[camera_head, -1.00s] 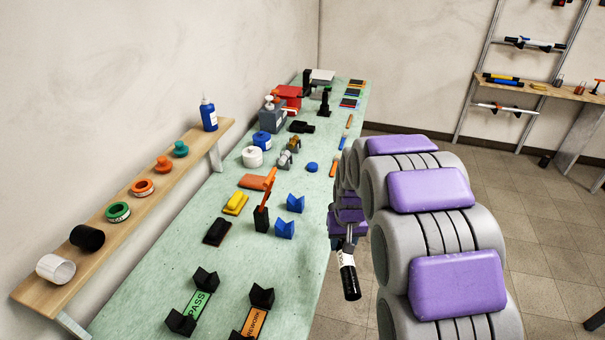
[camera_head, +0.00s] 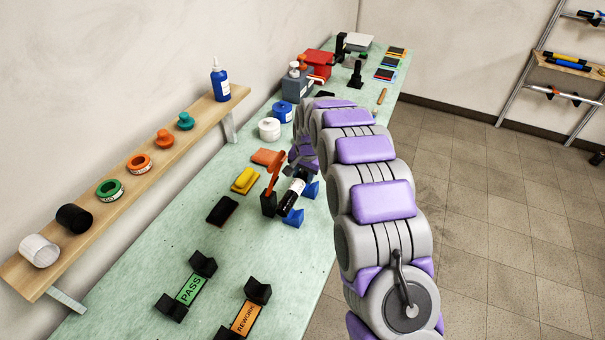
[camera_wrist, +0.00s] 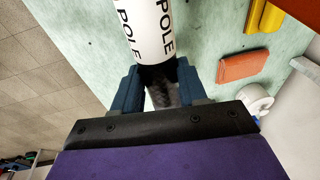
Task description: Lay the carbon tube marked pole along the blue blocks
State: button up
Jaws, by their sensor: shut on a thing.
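The carbon tube (camera_head: 292,192) is black with a white band. In the wrist view its white end, lettered POLE (camera_wrist: 145,28), points away from my gripper. My gripper (camera_wrist: 160,85) is shut on the tube's dark part; in the head view my gripper (camera_head: 302,160) is partly hidden by my arm. The two blue blocks (camera_head: 293,217) (camera_head: 312,190) stand on the green bench. In the head view the tube overlaps the space between and beside them, tilted. I cannot tell whether it touches either block.
An orange-handled clamp (camera_head: 272,173) stands just left of the tube. A yellow block (camera_head: 245,180) and a dark pad (camera_head: 222,211) lie further left. Black cradles with PASS (camera_head: 190,289) and REWORK (camera_head: 245,318) labels stand nearer. A wooden shelf (camera_head: 140,185) runs along the wall.

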aim_at(305, 184)
jog(key=shift+d+r, duration=0.1)
jog(key=shift+d, duration=0.25)
jog(key=shift+s+a+p, duration=0.1)
jog(key=shift+a+p, duration=0.2)
jog(key=shift+a, duration=0.1)
jog(key=shift+a+f, duration=0.15)
jog(key=shift+f, duration=0.25)
jog(key=shift+d+f, duration=0.25)
jog(key=shift+f, duration=0.75)
jog(key=shift+d+f, duration=0.2)
jog(key=shift+f, duration=0.75)
jog(key=shift+a+f, duration=0.1)
jog(key=shift+f, duration=0.45)
jog(key=shift+a, duration=0.25)
jog(key=shift+d+f, duration=0.15)
jog(key=shift+d, duration=0.05)
jog(key=shift+f, duration=0.25)
jog(key=o, duration=1.2)
jog(key=shift+a, duration=0.1)
